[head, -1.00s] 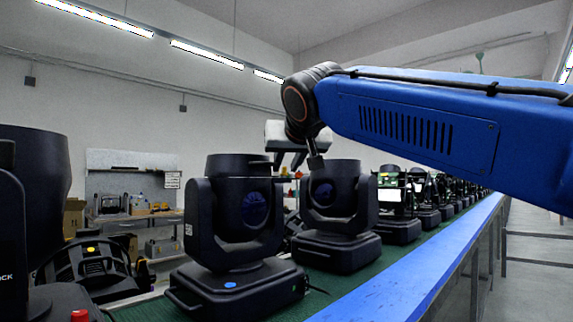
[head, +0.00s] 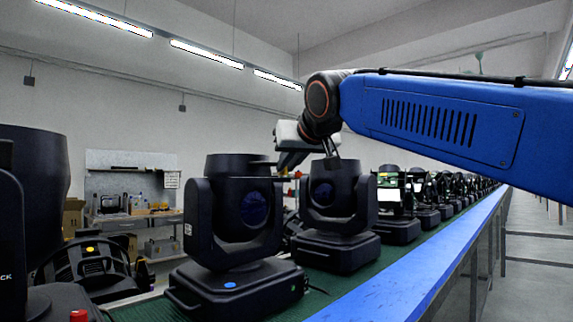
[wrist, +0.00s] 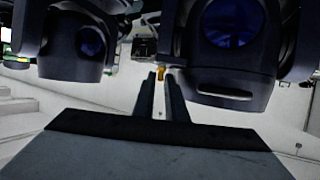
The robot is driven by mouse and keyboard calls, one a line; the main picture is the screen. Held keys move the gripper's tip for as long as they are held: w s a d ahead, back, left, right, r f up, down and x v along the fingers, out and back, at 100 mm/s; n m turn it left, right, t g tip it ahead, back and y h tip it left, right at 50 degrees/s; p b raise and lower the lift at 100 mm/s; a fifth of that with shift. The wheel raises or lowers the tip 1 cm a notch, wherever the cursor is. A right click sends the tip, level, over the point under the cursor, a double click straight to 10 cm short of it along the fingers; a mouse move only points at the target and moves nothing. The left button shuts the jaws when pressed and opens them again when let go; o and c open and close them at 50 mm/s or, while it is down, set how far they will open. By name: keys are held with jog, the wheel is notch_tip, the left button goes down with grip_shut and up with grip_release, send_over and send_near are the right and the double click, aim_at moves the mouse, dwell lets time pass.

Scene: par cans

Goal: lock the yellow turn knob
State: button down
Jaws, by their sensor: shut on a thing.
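The yellow turn knob (wrist: 161,74) is a small yellow piece in the wrist view, beside the dark yoke arm of a black moving-head light (wrist: 233,45). My gripper (wrist: 160,76) has its two dark fingers reaching up to the knob, one on each side, and is shut on it. In the head view my gripper's pale body (head: 291,133) hangs above and between the two nearest lights, the front one (head: 238,215) and the one behind it (head: 335,200). The knob cannot be made out in the head view. I cannot tell its lock position.
A row of similar lights (head: 395,205) runs back along a green bench top (head: 335,283) with a blue edge (head: 430,265). Other black units (head: 90,268) stand at the left. Shelves (head: 140,215) stand by the back wall. The aisle at the right is clear.

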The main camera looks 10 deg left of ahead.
jog(key=w+n+g+y, duration=0.1)
jog(key=n+g+y, duration=0.1)
jog(key=n+g, duration=0.3)
jog(key=w+n+g+y, duration=0.1)
jog(key=n+g, duration=0.4)
jog(key=w+d+n+g+y, duration=0.1)
jog(key=n+g+y, duration=0.1)
jog(key=n+g, duration=0.3)
jog(key=shift+w+f+y, duration=0.1)
jog(key=shift+w+y, duration=0.05)
jog(key=shift+y, duration=0.15)
jog(key=shift+w+n+g+h, duration=0.1)
jog(key=shift+n+g+h, duration=0.3)
jog(key=shift+n+g, duration=0.45)
dwell(0.6)
jog(key=c, duration=1.9)
grip_release()
